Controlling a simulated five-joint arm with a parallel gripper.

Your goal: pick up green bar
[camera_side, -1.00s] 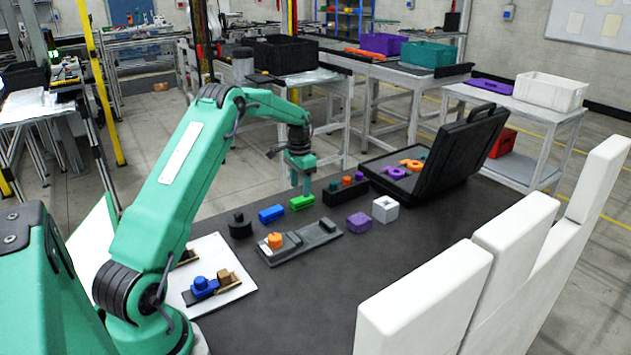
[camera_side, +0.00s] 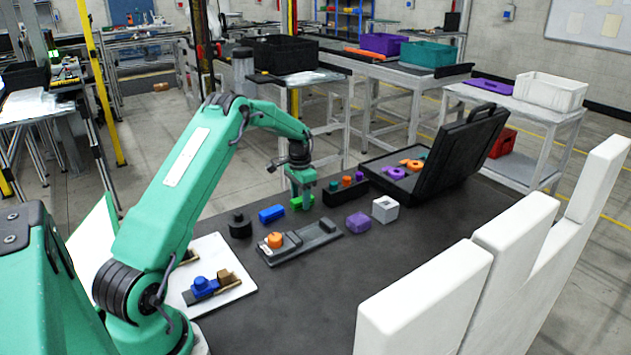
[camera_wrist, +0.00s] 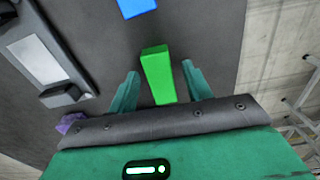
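The green bar (camera_wrist: 158,74) lies on the dark table. In the wrist view it sits between the two fingers of my gripper (camera_wrist: 160,88), with a gap on each side, so the gripper is open around it. In the side view my gripper (camera_side: 302,194) is low over the green bar (camera_side: 296,203), and the fingers hide part of the bar. I cannot tell from the side view how far the fingertips are above the table.
A black holder with pegs (camera_side: 343,194) stands close on the right. A grey fixture (camera_side: 318,240), purple block (camera_side: 358,222) and white block (camera_side: 385,209) are nearer the camera.

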